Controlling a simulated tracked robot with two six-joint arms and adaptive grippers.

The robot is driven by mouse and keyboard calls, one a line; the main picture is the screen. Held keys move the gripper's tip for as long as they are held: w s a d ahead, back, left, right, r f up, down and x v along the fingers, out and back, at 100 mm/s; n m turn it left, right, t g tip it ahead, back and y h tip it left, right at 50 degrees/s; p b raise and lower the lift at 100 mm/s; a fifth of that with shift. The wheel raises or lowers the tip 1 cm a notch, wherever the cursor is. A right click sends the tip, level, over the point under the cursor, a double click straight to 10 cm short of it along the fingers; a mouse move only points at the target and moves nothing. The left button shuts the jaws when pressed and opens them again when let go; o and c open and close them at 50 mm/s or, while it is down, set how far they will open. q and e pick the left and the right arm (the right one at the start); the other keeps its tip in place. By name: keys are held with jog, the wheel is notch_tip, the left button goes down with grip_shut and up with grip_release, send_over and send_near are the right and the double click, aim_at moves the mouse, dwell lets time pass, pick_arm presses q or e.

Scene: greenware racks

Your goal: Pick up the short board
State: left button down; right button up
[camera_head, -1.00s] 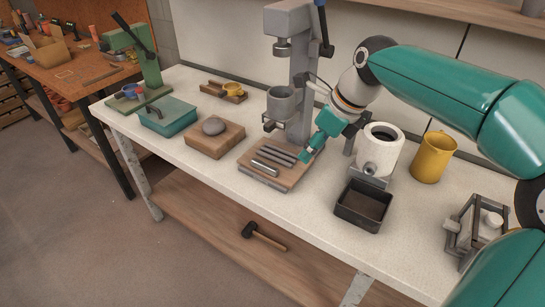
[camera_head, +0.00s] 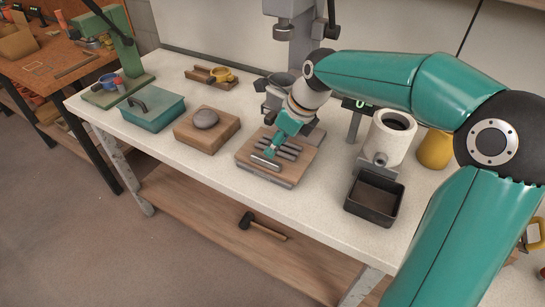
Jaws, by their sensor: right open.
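No board is marked as the short one, and I cannot tell which it is. A wooden board (camera_head: 300,170) with several short grey metal bars (camera_head: 266,163) on it lies at the middle of the white bench. A thicker wooden block (camera_head: 223,135) bearing a rounded grey stone (camera_head: 206,118) is to its left. My right gripper (camera_head: 271,151) is open, pointing down just over the bars; contact cannot be made out. My left gripper is out of view.
A black tray (camera_head: 374,199) and a white cylinder (camera_head: 390,138) stand to the right. A grey press column (camera_head: 300,45) rises behind the board. The front bench strip is clear.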

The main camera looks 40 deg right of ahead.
aim_at(267, 159)
jog(key=shift+x, duration=3.95)
jog(key=shift+c, duration=0.3)
jog(key=shift+d, duration=0.1)
grip_shut()
